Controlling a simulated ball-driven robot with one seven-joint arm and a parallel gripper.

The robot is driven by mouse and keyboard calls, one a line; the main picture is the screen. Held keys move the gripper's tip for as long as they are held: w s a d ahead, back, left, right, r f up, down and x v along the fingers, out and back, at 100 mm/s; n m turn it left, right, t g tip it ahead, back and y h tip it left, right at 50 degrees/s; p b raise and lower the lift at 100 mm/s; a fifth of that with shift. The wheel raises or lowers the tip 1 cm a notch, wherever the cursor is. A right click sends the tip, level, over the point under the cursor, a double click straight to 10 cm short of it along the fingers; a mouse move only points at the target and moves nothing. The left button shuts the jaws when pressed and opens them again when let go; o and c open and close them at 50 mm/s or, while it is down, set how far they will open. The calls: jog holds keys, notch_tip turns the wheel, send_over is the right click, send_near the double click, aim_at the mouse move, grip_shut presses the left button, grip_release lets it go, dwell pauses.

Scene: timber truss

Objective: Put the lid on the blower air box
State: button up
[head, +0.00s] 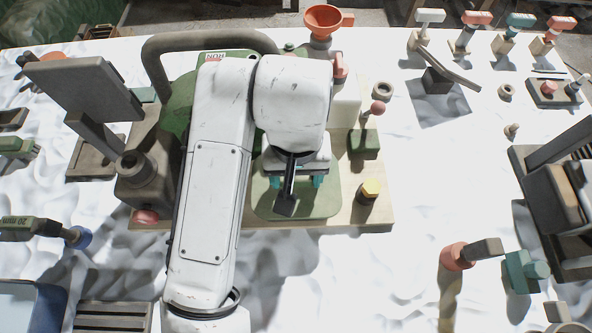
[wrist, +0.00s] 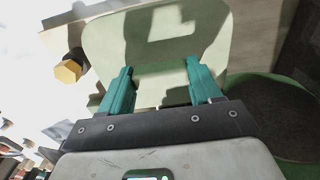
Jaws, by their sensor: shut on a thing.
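The lid, a pale green rounded plate (head: 327,205), lies flat under my gripper (head: 294,181) on the right part of a wooden base. It also fills the upper middle of the wrist view (wrist: 105,48). The teal fingers of my gripper (wrist: 158,85) stand wide apart, shut on the lid's grip at its middle; the grip itself is mostly hidden. The green blower (head: 178,108), with a thick dark hose arching over it, stands to the left behind my arm. The air box's opening is not visible, and I cannot tell whether the lid touches it.
A yellow hexagonal knob (head: 371,188) stands just right of the lid and shows in the wrist view (wrist: 68,72). A green block with a pink ball lever (head: 365,143) and an orange funnel (head: 322,20) stand behind. The white cloth right of the base is partly clear.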

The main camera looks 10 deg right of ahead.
jog(key=shift+f+b, duration=0.55)
jog(key=shift+f, duration=0.25)
jog(key=o, duration=1.1)
jog(key=shift+r, duration=0.1)
notch_tip(320, 180, up, 11)
jog(key=shift+f+p, duration=0.15)
jog(key=shift+p, duration=0.15)
jog(key=shift+s, duration=0.1)
